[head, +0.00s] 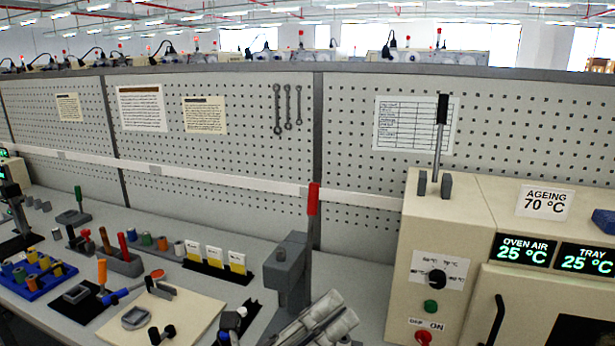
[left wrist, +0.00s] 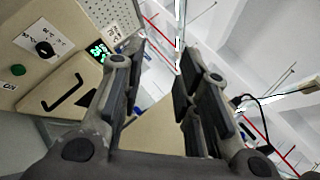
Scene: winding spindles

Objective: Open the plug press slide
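A grey press-like block (head: 287,270) stands on the bench at centre, with an upright lever and red handle (head: 313,199) at its right side. I take it for the plug press; I cannot make out its slide, and its lower front is partly hidden. My left gripper (head: 318,318) appears at the bottom edge, in front of and below the press, pointing up and right. In the left wrist view its two dark fingers (left wrist: 155,95) are spread with nothing between them. They do not touch the press. My right gripper is not in view.
A beige oven (head: 460,240) with a knob, buttons and a black-handled lever (head: 441,125) stands at right. It also shows in the left wrist view (left wrist: 75,85). A beige board (head: 190,318), a blue tray (head: 35,280) and small parts crowd the left bench. A pegboard (head: 220,160) closes the back.

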